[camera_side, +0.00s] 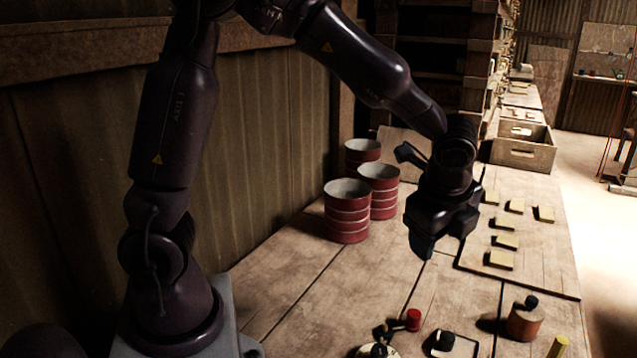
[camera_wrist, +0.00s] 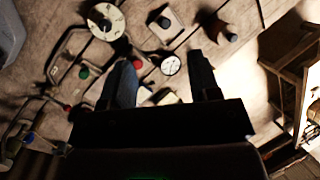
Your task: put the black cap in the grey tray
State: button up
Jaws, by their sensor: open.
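My gripper (camera_side: 428,246) is above the worktable; in the wrist view its two fingers (camera_wrist: 164,82) stand apart with nothing held between them. A black round piece (camera_side: 531,301) sits on a brown cylinder at the lower right; it also shows in the wrist view (camera_wrist: 232,37). Another black round piece (camera_side: 446,340) is on a pale grey square holder (camera_side: 464,347), also seen in the wrist view (camera_wrist: 176,33). I cannot tell which black piece is the cap, or whether that square holder is the tray. The gripper is apart from both.
A red knob (camera_side: 413,319), a yellow cylinder (camera_side: 558,347) and a round cream disc (camera_wrist: 115,17) are near the black pieces. Red drums (camera_side: 347,225) stand at the back left. A board (camera_side: 535,272) with several pale blocks lies right. A white dial (camera_wrist: 170,64) is between the fingers' lines.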

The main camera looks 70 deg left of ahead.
jog(key=s+a+r+n+t+h, duration=0.1)
jog(key=s+r+n, duration=0.3)
jog(key=s+n, duration=0.3)
jog(key=s+a+r+n+t+h, duration=0.1)
jog(key=s+r+n, duration=0.4)
jog(key=s, duration=0.6)
jog(key=n+t+h, duration=0.1)
jog(key=n, duration=0.1)
jog(key=shift+a+r+n, duration=0.3)
jog(key=shift+a+n, duration=0.1)
